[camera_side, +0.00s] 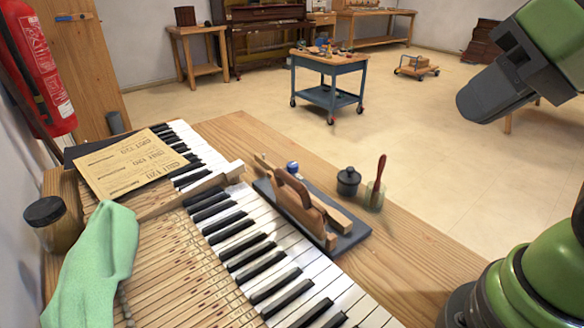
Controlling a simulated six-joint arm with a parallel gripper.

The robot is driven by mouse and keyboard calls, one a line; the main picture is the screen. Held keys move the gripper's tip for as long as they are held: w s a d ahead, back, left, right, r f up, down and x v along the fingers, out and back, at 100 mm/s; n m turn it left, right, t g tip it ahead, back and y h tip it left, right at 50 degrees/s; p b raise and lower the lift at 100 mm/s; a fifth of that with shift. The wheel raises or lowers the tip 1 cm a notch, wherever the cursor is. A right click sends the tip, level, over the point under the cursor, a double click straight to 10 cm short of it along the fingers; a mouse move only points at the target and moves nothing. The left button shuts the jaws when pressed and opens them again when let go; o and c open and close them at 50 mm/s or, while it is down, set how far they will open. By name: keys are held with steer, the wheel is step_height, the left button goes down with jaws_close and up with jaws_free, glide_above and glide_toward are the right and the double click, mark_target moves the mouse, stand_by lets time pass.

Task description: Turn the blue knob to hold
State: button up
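The blue knob (293,167) is small and sits at the far end of a wooden fixture (298,208). The fixture stands on a dark base plate (350,238) beside the piano keys (250,236). Only the knob's upper part shows; the wood in front hides some of it, and I cannot read its setting. My gripper (476,104) is at the upper right, up in the air and well apart from the knob. Its dark grey fingers are seen from an angle that does not show whether a gap lies between them. I see nothing hanging from it.
A small black lidded pot (348,181) and a glass jar (374,196) with a red-handled brush stand right of the fixture. A paper sheet (130,164), a green cloth (100,255) and a dark-lidded jar (52,224) are at left. The bench's right side (420,255) is clear.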

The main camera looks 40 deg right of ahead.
steer(key=o, duration=0.4)
steer(key=shift+w+r, duration=0.1)
steer(key=shift+w, duration=0.1)
steer(key=shift+c, duration=0.2)
steer(key=o, duration=0.5)
steer(key=shift+g+h, duration=0.5)
steer(key=shift+h, duration=0.1)
steer(key=w, duration=0.3)
steer(key=w+d, duration=0.1)
steer(key=w, duration=0.2)
steer(key=w+r, duration=0.1)
steer(key=w, duration=0.2)
steer(key=shift+d, duration=0.15)
steer(key=g+h, duration=0.2)
steer(key=h, duration=0.1)
glide_above(293, 165)
steer(key=s+a, duration=0.2)
steer(key=s, duration=0.2)
step_height(293, 165, down, 18)
steer(key=f, duration=0.1)
steer(key=shift+m, duration=0.3)
steer(key=x, duration=0.9)
steer(key=shift+w+d+f, duration=0.1)
steer(key=shift+w+f, duration=0.15)
steer(key=shift+f, duration=0.05)
steer(key=c, duration=0.9)
